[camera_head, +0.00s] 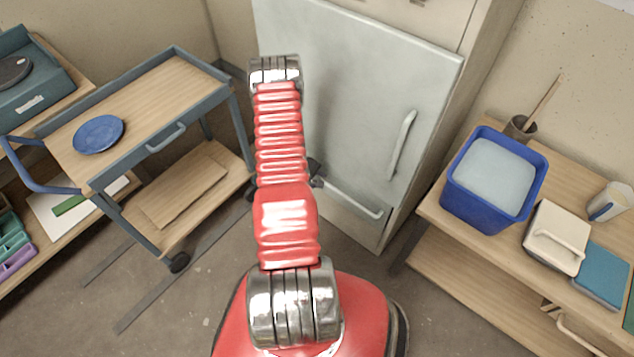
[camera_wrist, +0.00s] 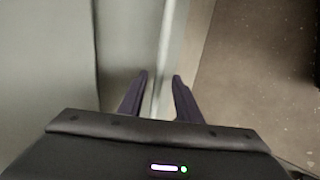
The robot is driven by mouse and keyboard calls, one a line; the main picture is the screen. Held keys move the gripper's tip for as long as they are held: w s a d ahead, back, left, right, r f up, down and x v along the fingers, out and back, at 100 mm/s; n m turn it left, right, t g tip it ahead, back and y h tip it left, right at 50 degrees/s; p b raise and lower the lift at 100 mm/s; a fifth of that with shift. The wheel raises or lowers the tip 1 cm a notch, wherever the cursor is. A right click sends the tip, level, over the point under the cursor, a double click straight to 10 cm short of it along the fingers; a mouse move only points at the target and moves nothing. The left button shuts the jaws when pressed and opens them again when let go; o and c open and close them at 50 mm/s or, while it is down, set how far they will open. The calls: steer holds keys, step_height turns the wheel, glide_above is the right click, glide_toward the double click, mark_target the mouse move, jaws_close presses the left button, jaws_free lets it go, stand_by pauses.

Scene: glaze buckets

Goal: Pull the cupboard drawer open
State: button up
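The pale grey-green cupboard (camera_head: 345,90) stands at the back centre. Its drawer (camera_head: 350,226) is the low front panel under the large door, with a pale horizontal bar handle (camera_head: 355,200). The drawer looks shut. My gripper (camera_head: 316,181) is at the left end of this handle, mostly hidden behind my red arm. In the wrist view, the two dark fingers of my gripper (camera_wrist: 160,76) stand apart, and a pale bar, seemingly the drawer handle (camera_wrist: 169,45), runs between them. A gap shows beside the bar, so the fingers do not look closed on it.
The upper door has a vertical handle (camera_head: 402,145). A grey trolley (camera_head: 130,95) with a blue plate (camera_head: 98,134) stands at left. At right a wooden bench (camera_head: 440,212) holds a blue bucket (camera_head: 470,200). Bare floor (camera_head: 430,300) lies before the cupboard.

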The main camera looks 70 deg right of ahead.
steer(key=shift+d+f, duration=0.15)
steer(key=shift+f, duration=0.1)
steer(key=shift+c, duration=0.3)
jaws_close()
